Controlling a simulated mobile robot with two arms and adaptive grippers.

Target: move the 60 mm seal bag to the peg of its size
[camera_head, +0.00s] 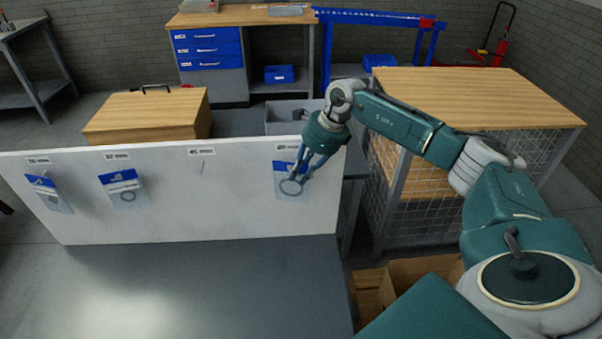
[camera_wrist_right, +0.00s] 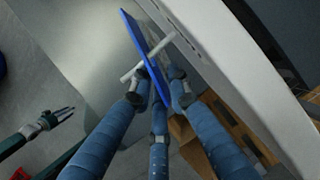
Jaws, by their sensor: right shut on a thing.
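A clear seal bag with a blue header and a dark ring (camera_head: 291,187) hangs at the rightmost label of the white board (camera_head: 240,215). My right gripper (camera_head: 298,177) is shut on this bag. In the right wrist view the blue header (camera_wrist_right: 146,52) is edge-on between the fingers, and a pale peg (camera_wrist_right: 160,56) appears to pass through it. The third peg (camera_head: 202,167) from the left is bare. The print on the labels and bags is too small to read surely. My left gripper (camera_wrist_right: 66,114) shows only in the wrist view; its jaw state is unclear.
Two other seal bags hang on the left (camera_head: 48,193) and second (camera_head: 122,188) pegs. A grey table top (camera_head: 200,290) lies before the board. A wood-topped mesh cage (camera_head: 470,95) stands right of the board. A wooden box (camera_head: 148,115) and grey bin (camera_head: 285,120) are behind it.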

